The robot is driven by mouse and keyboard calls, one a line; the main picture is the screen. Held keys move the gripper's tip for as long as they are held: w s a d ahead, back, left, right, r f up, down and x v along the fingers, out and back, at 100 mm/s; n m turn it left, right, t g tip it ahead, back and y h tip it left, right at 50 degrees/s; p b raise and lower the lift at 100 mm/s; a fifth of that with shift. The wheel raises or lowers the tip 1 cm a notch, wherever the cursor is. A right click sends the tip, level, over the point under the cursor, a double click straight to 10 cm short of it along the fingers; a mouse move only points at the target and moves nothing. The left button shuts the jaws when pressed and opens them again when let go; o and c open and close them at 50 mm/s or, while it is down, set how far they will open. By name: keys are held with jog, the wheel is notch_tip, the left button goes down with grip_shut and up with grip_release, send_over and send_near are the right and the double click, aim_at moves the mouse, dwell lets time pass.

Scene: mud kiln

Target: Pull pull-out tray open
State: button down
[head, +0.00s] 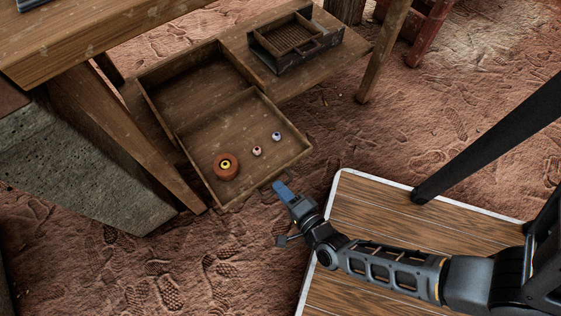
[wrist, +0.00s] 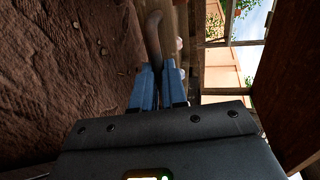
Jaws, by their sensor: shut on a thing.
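The pull-out tray (head: 218,140) is a shallow wooden tray under the table in the head view. It extends forward from an open wooden casing (head: 195,82) on a low shelf. An orange-brown round thing (head: 226,166) with a yellow centre and two small bead-like things (head: 257,151) (head: 277,136) lie in it. My gripper (head: 280,188) is at the middle of the tray's front edge. In the wrist view its blue fingers (wrist: 158,85) are shut on a dark curved handle (wrist: 153,35). In the head view the handle is hidden by the fingers.
A dark box with a slatted inside (head: 295,40) sits on the low shelf (head: 345,60) at the back right. A wooden table (head: 100,40) overhangs at the upper left, with a slanted leg (head: 125,140).

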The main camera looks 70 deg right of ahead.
jog(key=c, duration=1.4)
grip_release()
jog(key=shift+c, duration=0.2)
jog(key=p+v, duration=0.1)
jog(key=v, duration=0.7)
jog(key=shift+w, duration=0.1)
notch_tip(320, 180, up, 57)
jog(key=s+a+n+t+y+p, duration=0.1)
jog(key=n+y+p, duration=0.7)
jog(key=n+p, duration=1.6)
jog(key=shift+s+a+n+t+y, duration=0.4)
jog(key=shift+s+a, duration=0.2)
jog(key=shift+s, duration=0.35)
